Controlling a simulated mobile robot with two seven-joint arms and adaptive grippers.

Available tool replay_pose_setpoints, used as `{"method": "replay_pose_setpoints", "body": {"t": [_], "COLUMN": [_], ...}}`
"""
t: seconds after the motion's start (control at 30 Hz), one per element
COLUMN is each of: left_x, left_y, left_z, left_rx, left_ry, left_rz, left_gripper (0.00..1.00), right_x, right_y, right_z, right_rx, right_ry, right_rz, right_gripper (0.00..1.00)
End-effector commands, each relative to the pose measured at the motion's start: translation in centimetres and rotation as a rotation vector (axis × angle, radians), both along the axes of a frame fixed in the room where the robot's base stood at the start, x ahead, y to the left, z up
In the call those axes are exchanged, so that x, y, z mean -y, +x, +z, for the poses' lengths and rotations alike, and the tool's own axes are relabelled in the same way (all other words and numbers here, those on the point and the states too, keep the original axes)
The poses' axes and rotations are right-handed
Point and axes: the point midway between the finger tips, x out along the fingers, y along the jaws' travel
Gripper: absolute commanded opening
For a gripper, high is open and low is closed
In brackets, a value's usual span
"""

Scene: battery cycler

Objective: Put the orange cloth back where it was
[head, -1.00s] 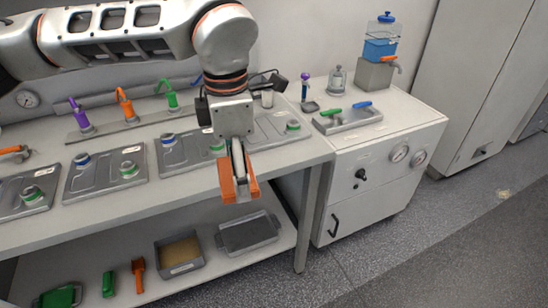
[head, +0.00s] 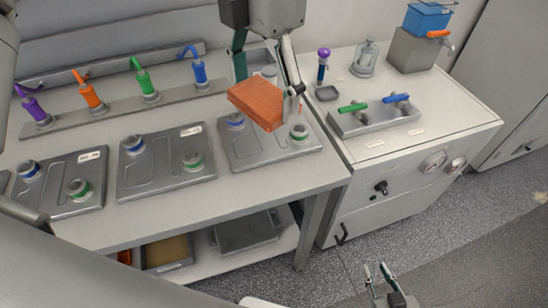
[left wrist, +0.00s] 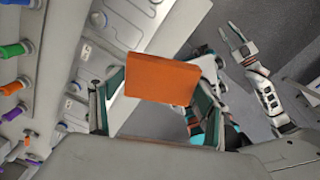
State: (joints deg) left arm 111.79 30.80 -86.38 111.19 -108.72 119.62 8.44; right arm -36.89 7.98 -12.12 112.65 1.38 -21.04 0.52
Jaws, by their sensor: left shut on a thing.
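The orange cloth (head: 257,103) looks like a flat folded block. My left gripper (head: 265,82) is shut on it, with one finger on each side. In the head view the cloth covers part of the rightmost grey plate; it looks held above the bench, but the gap is hard to tell. The left wrist view shows the cloth (left wrist: 162,78) between the dark fingers. My right gripper (head: 378,275) is low over the floor, in front of the white cabinet, its fingers apart and empty. It also shows in the left wrist view (left wrist: 236,38).
Grey plates (head: 166,163) with blue- and green-ringed knobs line the bench. Several coloured hooked handles (head: 143,80) stand behind them. The white cabinet (head: 420,150) on the right carries a block with green and blue levers (head: 375,115). A lower shelf holds a grey tray (head: 245,232).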

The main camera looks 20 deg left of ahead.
Motion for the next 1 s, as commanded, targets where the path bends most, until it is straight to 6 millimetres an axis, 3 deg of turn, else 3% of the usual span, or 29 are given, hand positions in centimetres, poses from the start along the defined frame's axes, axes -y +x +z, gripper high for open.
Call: {"method": "replay_pose_setpoints", "body": {"t": [0.17, 0.7, 1.0], "left_x": [0.0, 0.0, 0.0], "left_y": [0.0, -0.1, -0.1], "left_z": [-2.0, -14.3, -16.5], "left_rx": [-0.003, -0.004, -0.003], "left_ry": [0.001, 0.000, -0.001], "left_rz": [-0.001, -0.001, -0.001], "left_gripper": [0.56, 0.56, 0.56], "right_x": [0.0, -0.1, -0.1], "right_y": [-0.5, -0.6, -0.2], "right_z": [-0.5, -0.4, 0.1], "right_rx": [-0.011, -0.014, -0.003], "right_ry": [-0.001, -0.001, 0.000], "right_rz": [0.001, 0.001, 0.001], "right_gripper": [0.25, 0.25, 0.25]}}
